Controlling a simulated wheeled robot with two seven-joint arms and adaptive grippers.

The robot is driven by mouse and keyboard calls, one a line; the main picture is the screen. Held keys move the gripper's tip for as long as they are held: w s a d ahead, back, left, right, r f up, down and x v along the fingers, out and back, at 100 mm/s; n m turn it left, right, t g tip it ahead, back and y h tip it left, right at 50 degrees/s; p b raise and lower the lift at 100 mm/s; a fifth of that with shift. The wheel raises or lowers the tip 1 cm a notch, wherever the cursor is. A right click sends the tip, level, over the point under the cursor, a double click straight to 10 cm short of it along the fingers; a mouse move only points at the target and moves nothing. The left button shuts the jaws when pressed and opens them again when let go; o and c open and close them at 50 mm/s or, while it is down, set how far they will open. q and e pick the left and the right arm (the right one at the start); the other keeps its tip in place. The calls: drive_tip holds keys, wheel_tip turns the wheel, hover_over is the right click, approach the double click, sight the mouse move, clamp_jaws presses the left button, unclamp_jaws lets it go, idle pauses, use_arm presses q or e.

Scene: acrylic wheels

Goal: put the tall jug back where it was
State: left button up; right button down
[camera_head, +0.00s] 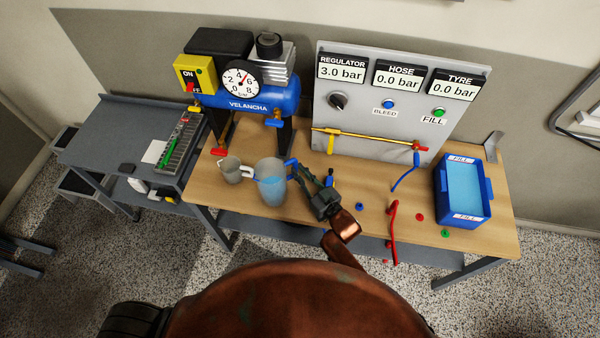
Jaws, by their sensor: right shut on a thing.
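The tall jug (269,178) is a clear, upright vessel with blue liquid in it and a blue handle on its right side. It is at the front left part of the wooden table (340,206); I cannot tell whether its base touches the top. My right gripper (301,173) reaches in from the right and is shut on the jug's blue handle, whose grip is partly hidden by the fingers. A smaller grey jug (231,170) with a pale handle stands just left of the tall jug. My left gripper is not in view.
A blue compressor (250,101) and a gauge panel (337,119) stand behind. A blue water basin (463,188) is at the right. Red and blue hoses and small caps lie between. A grey side bench (110,130) is at left.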

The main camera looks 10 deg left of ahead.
idle(0.3)
drive_tip(key=shift+f, duration=0.1)
drive_tip(key=c, duration=1.9)
unclamp_jaws()
drive_tip(key=shift+f, duration=0.1)
drive_tip(key=shift+s+d, duration=0.1)
drive_tip(key=shift+s, duration=0.05)
drive_tip(key=v, duration=1.1)
drive_tip(key=shift+s+d+p, duration=0.25)
drive_tip(key=shift+p, duration=0.2)
